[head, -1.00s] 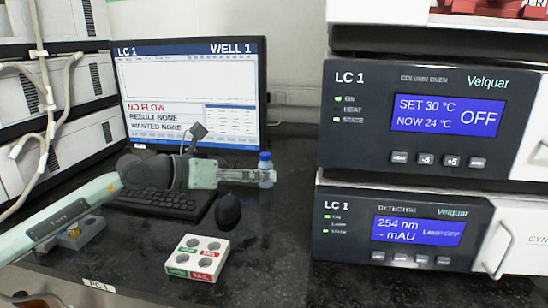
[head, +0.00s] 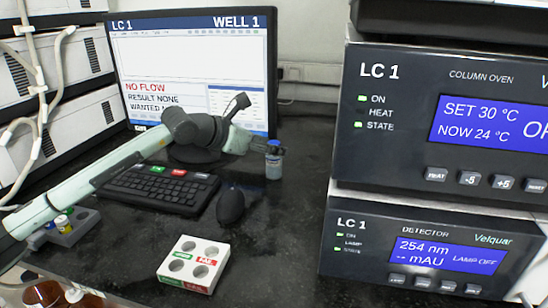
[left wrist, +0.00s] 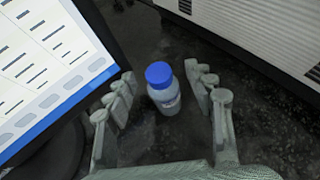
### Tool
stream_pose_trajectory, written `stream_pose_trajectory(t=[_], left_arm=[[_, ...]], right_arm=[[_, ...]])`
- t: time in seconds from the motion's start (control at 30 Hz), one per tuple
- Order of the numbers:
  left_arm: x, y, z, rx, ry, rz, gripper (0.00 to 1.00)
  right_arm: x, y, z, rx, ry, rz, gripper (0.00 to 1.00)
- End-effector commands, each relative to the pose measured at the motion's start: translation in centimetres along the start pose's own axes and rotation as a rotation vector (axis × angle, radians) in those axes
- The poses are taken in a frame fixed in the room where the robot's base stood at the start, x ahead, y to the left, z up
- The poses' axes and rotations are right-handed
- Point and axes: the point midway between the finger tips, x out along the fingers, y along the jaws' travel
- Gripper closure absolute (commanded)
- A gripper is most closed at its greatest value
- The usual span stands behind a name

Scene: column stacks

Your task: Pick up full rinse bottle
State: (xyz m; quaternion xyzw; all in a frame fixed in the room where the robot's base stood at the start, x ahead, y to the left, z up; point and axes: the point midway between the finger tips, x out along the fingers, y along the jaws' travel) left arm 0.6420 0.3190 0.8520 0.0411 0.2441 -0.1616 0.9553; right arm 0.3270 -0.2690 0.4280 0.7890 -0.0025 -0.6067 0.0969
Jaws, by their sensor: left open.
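A small bottle (head: 274,164) with a blue cap and pale body stands upright on the dark bench, right of the monitor's lower corner. In the left wrist view the bottle (left wrist: 165,98) shows a white label and stands between the two grey fingers. My left gripper (left wrist: 162,80) is open, with a gap visible on both sides of the bottle. In the head view my left gripper (head: 258,146) is just left of the bottle, its fingers mostly hidden. Whether the bottle is full cannot be told. My right gripper is not in view.
The monitor (head: 190,60) stands close behind my left arm. A keyboard (head: 160,189), a black mouse (head: 231,206) and a white rack (head: 194,264) with round wells lie in front. The oven and detector stack (head: 345,190) stands at the right. Bench right of the bottle is clear.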

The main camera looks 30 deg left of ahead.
Motion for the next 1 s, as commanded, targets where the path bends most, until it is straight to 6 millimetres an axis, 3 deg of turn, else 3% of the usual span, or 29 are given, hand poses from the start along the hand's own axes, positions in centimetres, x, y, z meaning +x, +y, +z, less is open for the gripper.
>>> stream_pose_trajectory(t=[0.17,0.4,0.8,1.0], left_arm=[[1.6,0.0,0.0,-0.001,0.0,-0.001,0.46],[1.8,0.0,-0.1,0.0,0.001,0.0,0.47],[1.8,0.0,-0.2,0.0,0.003,0.0,0.93],[1.8,0.0,-0.3,-0.001,0.006,0.0,0.94]], right_arm=[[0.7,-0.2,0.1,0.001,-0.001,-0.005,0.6],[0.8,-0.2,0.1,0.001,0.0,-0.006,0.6],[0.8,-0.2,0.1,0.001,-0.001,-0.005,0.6],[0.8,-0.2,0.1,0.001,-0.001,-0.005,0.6]])
